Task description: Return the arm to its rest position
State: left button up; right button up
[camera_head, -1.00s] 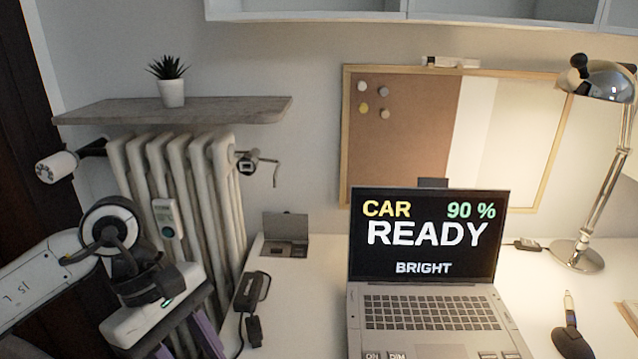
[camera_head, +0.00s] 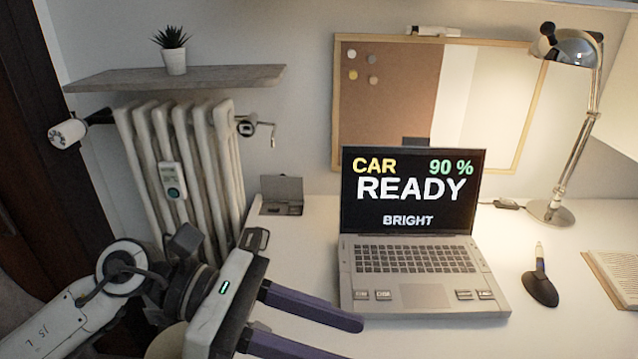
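My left arm comes in from the lower left of the head view. Its gripper (camera_head: 345,340) is at the bottom, in front of the laptop's left front corner. Its two dark purple fingers point right and stand apart, with no object seen between them; the lower finger runs out of the bottom edge. My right arm and gripper are not in the picture. The open laptop (camera_head: 408,262) stands on the white desk (camera_head: 400,335), its screen reading CAR 90 % READY BRIGHT.
A radiator (camera_head: 205,165) with a small display device (camera_head: 171,181) stands behind my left arm. A small grey box (camera_head: 282,195) lies at the desk's back left. A lamp (camera_head: 552,211), a pen in a dark holder (camera_head: 540,288) and an open book (camera_head: 618,275) are at right.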

pick_arm(q)
jog(key=w+r+n+t+h, duration=0.5)
jog(key=r+n+t+h, duration=0.3)
jog(key=r+n, duration=0.45)
jog(key=w+a+n+t+y, duration=0.65)
jog(key=n+t, duration=0.55)
jog(key=n, duration=0.2)
jog(key=w+a+f+n+y, duration=0.2)
jog(key=a+f+n+y, duration=1.1)
jog(key=n, duration=0.4)
jog(key=s+a+f+n+g+y, duration=0.2)
jog(key=f, duration=0.4)
jog(key=s+a+f+n+g+y, duration=0.1)
jog(key=s+f+n+g, duration=0.2)
jog(key=f, duration=0.4)
jog(key=s+a+f+n+g, duration=0.15)
jog(key=s+f+g, duration=0.25)
jog(key=s+f, duration=0.4)
jog(key=s+f+n+g, duration=0.3)
jog(key=s+f+g, duration=0.2)
jog(key=s, duration=0.5)
jog(key=w+d+f+t+h, duration=0.2)
jog(key=d+f, duration=0.4)
jog(key=f, duration=0.5)
jog(key=w+t, duration=0.1)
jog(key=t, duration=0.1)
jog(key=shift+d+t+h, duration=0.35)
jog(key=shift+t, duration=0.05)
